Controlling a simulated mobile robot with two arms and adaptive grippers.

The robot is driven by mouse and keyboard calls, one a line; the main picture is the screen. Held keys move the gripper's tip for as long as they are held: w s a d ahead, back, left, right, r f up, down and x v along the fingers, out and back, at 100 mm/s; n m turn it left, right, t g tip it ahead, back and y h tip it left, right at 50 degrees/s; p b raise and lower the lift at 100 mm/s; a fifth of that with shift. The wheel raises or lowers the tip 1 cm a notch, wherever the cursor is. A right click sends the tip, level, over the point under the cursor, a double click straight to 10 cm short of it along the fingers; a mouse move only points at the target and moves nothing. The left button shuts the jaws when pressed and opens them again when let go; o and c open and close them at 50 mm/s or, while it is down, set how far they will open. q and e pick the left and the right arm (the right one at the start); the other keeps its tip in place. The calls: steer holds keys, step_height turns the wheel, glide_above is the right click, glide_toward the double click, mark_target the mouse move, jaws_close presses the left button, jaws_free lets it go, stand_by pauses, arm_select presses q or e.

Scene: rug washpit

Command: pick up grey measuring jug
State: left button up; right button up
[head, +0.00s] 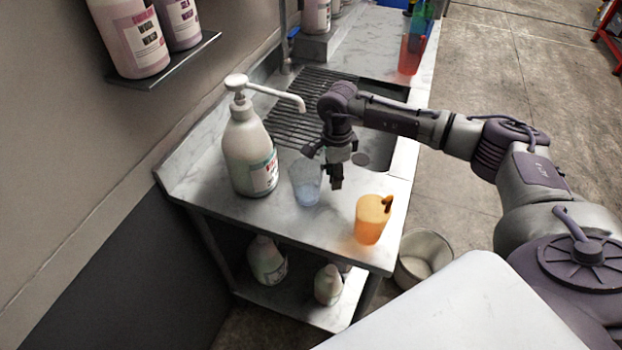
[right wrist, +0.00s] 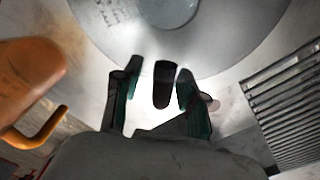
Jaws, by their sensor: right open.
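The grey measuring jug (head: 306,186) is see-through and bluish grey, upright on the pale counter (head: 230,207) beside the white pump bottle. My right gripper (head: 336,184) points down just right of the jug. In the right wrist view, the jug (right wrist: 218,32) fills the top as a wide round shape. My right gripper (right wrist: 158,98) is open there, its two green-padded fingers apart. A dark upright piece, seemingly the jug's handle (right wrist: 164,84), shows between them; contact cannot be told. My left gripper is out of view.
An orange jug (head: 370,222) stands near the counter's front right, close to my gripper. The white pump bottle (head: 247,155) stands left of the grey jug. A ribbed drainer (head: 300,100) lies behind. A metal bucket (head: 424,256) is on the floor.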

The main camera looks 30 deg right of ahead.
jaws_close()
steer(key=shift+r, duration=0.2)
stand_by(0.5)
steer(key=shift+r+b, duration=0.8)
steer(key=shift+r, duration=0.3)
steer(key=s+a+b, duration=0.1)
steer(key=s+a, duration=0.2)
steer(key=s+a+b, duration=0.2)
steer(key=s+a, duration=0.1)
steer(key=a, duration=0.1)
steer(key=s+a+b, duration=0.1)
steer(key=s+a, duration=0.2)
steer(key=shift+a+r, duration=0.35)
steer(key=shift+r, duration=0.05)
steer(key=shift+s+a+b, duration=0.6)
steer(key=shift+s+a, duration=0.7)
steer(key=shift+a, duration=0.15)
